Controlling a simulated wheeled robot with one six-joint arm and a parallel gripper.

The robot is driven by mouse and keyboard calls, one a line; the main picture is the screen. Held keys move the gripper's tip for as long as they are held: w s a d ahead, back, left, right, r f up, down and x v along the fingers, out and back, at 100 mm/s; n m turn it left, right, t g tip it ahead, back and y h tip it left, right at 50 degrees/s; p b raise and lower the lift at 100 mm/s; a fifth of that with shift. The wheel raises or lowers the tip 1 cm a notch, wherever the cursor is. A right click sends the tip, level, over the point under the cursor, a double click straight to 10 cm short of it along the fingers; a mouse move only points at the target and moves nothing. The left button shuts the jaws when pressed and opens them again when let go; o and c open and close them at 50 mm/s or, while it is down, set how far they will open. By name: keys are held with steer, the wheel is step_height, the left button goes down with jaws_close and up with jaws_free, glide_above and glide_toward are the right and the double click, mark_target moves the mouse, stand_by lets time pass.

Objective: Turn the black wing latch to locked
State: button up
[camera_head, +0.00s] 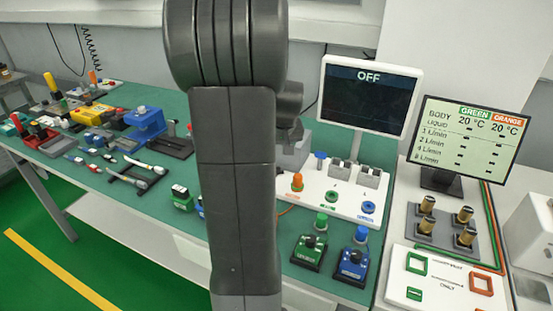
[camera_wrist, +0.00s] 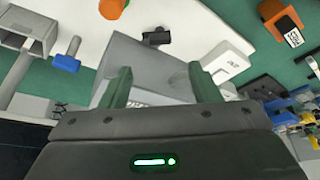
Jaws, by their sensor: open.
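A small black wing-shaped piece, which looks like the black wing latch (camera_wrist: 157,37), shows in the wrist view just beyond a grey box (camera_wrist: 150,80). Its wings lie roughly sideways in the picture. I cannot tell whether it sits on the box or on the white board. My gripper (camera_wrist: 159,69) is open, with its two green fingers apart and nothing held. The grey box lies in view between and beyond the fingers, and the latch is farther off, apart from them.
A white board (camera_head: 340,196) carries an orange knob (camera_head: 297,182), a blue knob and grey blocks. A screen reading OFF (camera_head: 368,97) stands behind it. Tools and boxes crowd the left table.

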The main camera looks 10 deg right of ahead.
steer(key=v, duration=0.3)
steer(key=shift+s+r, duration=0.1)
steer(key=shift+r, duration=0.1)
